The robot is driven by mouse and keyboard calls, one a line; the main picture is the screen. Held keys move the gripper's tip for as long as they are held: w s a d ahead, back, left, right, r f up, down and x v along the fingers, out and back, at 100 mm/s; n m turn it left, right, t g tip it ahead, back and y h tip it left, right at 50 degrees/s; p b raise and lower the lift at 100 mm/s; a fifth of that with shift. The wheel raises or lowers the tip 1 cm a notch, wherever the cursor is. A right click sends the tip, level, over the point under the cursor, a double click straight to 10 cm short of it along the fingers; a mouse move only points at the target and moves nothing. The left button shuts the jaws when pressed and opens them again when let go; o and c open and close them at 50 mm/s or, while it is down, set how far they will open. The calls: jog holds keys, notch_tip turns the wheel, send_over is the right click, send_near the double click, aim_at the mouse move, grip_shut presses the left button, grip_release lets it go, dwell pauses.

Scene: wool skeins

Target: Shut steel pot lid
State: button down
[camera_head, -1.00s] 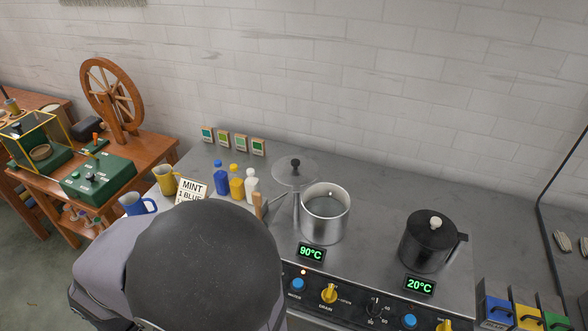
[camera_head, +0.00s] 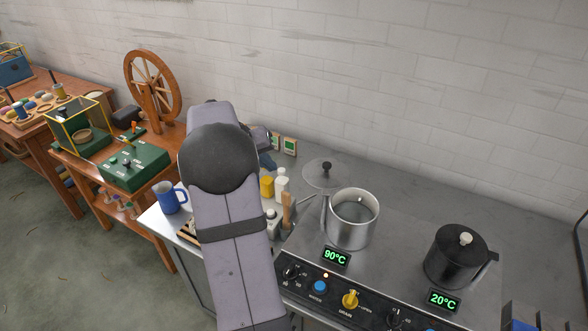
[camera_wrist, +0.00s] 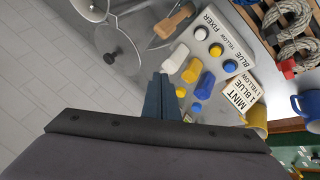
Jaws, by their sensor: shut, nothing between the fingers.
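The steel pot (camera_head: 353,230) stands on the cooktop by the 90°C readout. Its mouth is uncovered. Its clear lid (camera_head: 322,176) with a black knob is held flat on a post at the pot's left rear, beside the mouth. In the wrist view the lid (camera_wrist: 120,58) is at upper left and part of the pot (camera_wrist: 92,8) is at the top edge. My gripper (camera_wrist: 162,80) is shut and empty, with blue fingers, apart from the lid and near the bottles. In the head view my arm hides most of it.
Yellow, blue and white bottles (camera_wrist: 190,72) stand close beside my fingers. A wooden handle (camera_wrist: 173,21) rises between them and the pot. A mint card (camera_wrist: 238,94) and blue mug (camera_head: 170,197) are near. A black lidded pot (camera_head: 455,262) stands right.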

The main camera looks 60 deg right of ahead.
jog(key=s+d+f+p, duration=0.3)
jog(key=d+f+p, duration=0.1)
jog(key=d+f, duration=0.3)
jog(key=shift+s+d+m, duration=0.2)
jog(key=shift+d+m, duration=0.2)
jog(key=shift+d, duration=0.45)
jog(key=shift+d+f+g, duration=0.15)
jog(key=shift+d+g, duration=0.05)
jog(key=shift+g, duration=0.1)
